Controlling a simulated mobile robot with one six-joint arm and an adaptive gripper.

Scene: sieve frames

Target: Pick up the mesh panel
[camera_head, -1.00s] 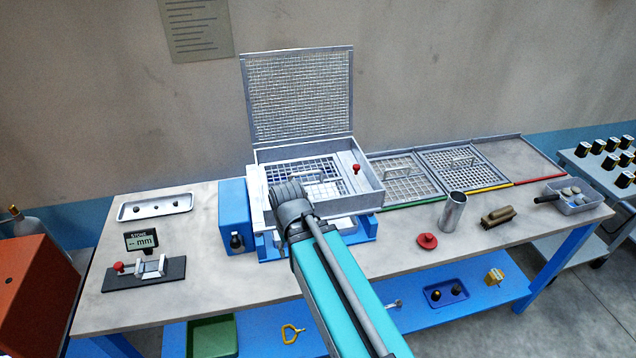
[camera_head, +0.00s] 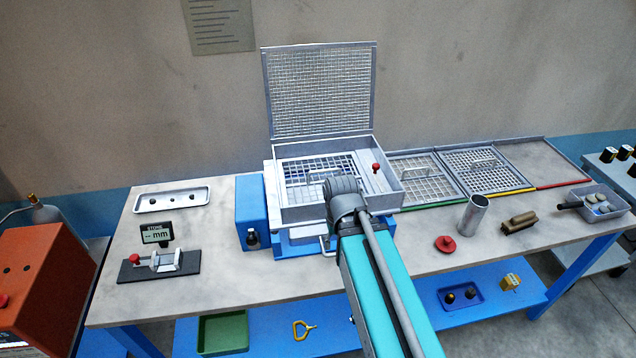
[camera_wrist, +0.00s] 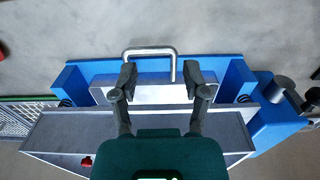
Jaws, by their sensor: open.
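A mesh panel (camera_head: 303,176) with a raised handle lies inside the open sieve box (camera_head: 288,214). Two more mesh panels, a coarse one (camera_head: 410,168) and a finer one (camera_head: 468,162), lie in bays to the right, each with a handle. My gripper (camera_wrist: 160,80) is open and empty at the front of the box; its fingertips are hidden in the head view. In the wrist view its fingers are near a bent metal handle (camera_wrist: 149,51) on the front of the blue base, apart from it. The panel in the box is not visible there.
The box's mesh lid (camera_head: 320,90) stands upright behind it. A red knob (camera_head: 376,167) is on its right side. A metal cup (camera_head: 473,215), a red disc (camera_head: 445,244) and a brush (camera_head: 519,222) stand to the right. A gauge (camera_head: 160,262) stands left. The front bench middle is clear.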

